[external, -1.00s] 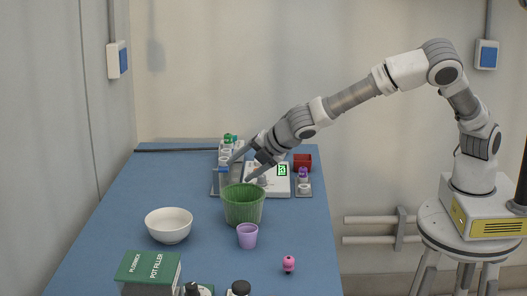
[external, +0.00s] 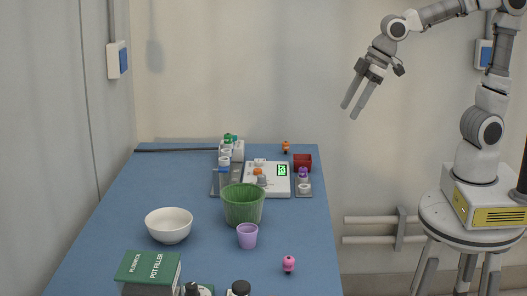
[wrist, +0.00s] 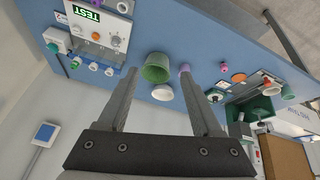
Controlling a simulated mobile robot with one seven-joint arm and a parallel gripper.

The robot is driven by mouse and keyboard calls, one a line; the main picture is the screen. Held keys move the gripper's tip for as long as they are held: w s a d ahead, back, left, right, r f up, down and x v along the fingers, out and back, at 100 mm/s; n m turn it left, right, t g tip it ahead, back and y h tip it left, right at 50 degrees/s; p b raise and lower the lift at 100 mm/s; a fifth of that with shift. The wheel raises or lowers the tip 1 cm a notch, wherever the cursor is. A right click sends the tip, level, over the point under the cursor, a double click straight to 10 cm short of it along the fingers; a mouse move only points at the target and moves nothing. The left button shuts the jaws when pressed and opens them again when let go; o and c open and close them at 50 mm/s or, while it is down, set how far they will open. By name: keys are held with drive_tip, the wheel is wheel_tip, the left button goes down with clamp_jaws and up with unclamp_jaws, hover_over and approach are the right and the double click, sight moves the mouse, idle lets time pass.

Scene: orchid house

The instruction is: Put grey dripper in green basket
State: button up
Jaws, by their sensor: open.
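The green basket (external: 243,206) stands upright on the blue table, and it also shows in the wrist view (wrist: 157,68). I cannot pick out a grey dripper for sure in either view. The basket's floor is not clear, so I cannot tell whether anything lies in it. My gripper (external: 354,112) is open and empty, high in the air to the right of the table and well apart from the basket. Its two fingers are spread in the wrist view (wrist: 158,92), with nothing between them.
A white bowl (external: 169,225) and a purple cup (external: 247,236) stand near the basket. A white device (external: 281,188) with a green display, a grey rack (external: 218,189) and a red box (external: 302,161) stand behind. A green box (external: 150,268) is at front left. The table's left middle is clear.

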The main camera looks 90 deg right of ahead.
drive_tip(key=s+a+r+m+p, duration=0.1)
drive_tip(key=s+r+m, duration=0.1)
drive_tip(key=s, duration=1.2)
drive_tip(key=shift+s+a+r+m, duration=0.15)
drive_tip(key=shift+r+m, duration=0.15)
drive_tip(key=shift+m, duration=0.4)
